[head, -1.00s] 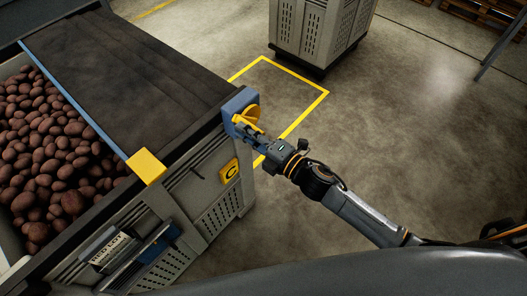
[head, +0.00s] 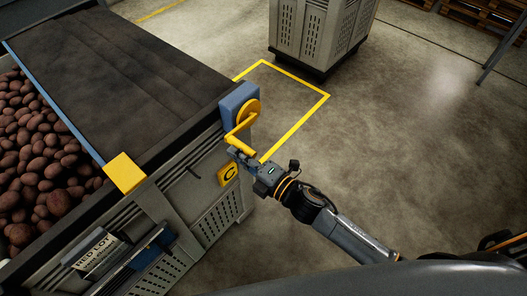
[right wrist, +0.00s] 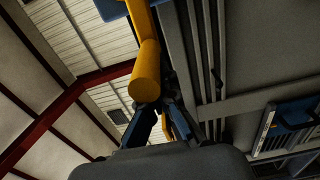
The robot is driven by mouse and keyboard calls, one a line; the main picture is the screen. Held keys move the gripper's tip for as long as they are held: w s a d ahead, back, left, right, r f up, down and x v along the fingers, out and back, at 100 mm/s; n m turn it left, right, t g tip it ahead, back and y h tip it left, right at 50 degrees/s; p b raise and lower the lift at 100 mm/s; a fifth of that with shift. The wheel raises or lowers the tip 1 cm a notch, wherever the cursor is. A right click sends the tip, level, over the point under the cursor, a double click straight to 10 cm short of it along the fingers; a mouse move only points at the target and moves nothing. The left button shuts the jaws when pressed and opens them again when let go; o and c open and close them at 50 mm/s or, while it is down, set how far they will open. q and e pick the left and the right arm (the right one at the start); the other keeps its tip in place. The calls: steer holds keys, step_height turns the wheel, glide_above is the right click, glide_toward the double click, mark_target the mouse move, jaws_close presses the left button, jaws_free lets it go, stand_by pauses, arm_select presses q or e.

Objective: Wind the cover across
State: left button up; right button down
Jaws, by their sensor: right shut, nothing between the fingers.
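The dark cover (head: 115,70) lies over the right part of a large bin of red potatoes. Its leading edge is a blue bar (head: 62,112) with a yellow block (head: 125,173) at the near end. A yellow crank (head: 245,119) sits on a blue housing (head: 233,99) at the bin's corner, its arm pointing down and toward me. My right gripper (head: 236,154) is at the crank's lower end, fingers shut with nothing between them. In the right wrist view the yellow handle (right wrist: 146,72) is right at the fingertips; whether they touch is unclear. My left gripper is out of view.
Potatoes (head: 35,150) show uncovered at the left. The bin's near wall bears a yellow C plate (head: 228,173) and a lot sign (head: 100,250). A grey crate (head: 318,35) stands behind a yellow floor outline (head: 310,110). The floor at the right is clear.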

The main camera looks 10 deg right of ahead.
steer(key=shift+w+d+h, duration=0.3)
steer(key=shift+w+d, duration=0.2)
steer(key=shift+d, duration=0.15)
steer(key=w+d+f+b, duration=0.5)
steer(key=d+f+b, duration=0.2)
steer(key=f+b, duration=0.2)
steer(key=shift+w+d+f+b, duration=0.25)
steer(key=shift+w+f+b, duration=0.15)
steer(key=shift+f, duration=0.3)
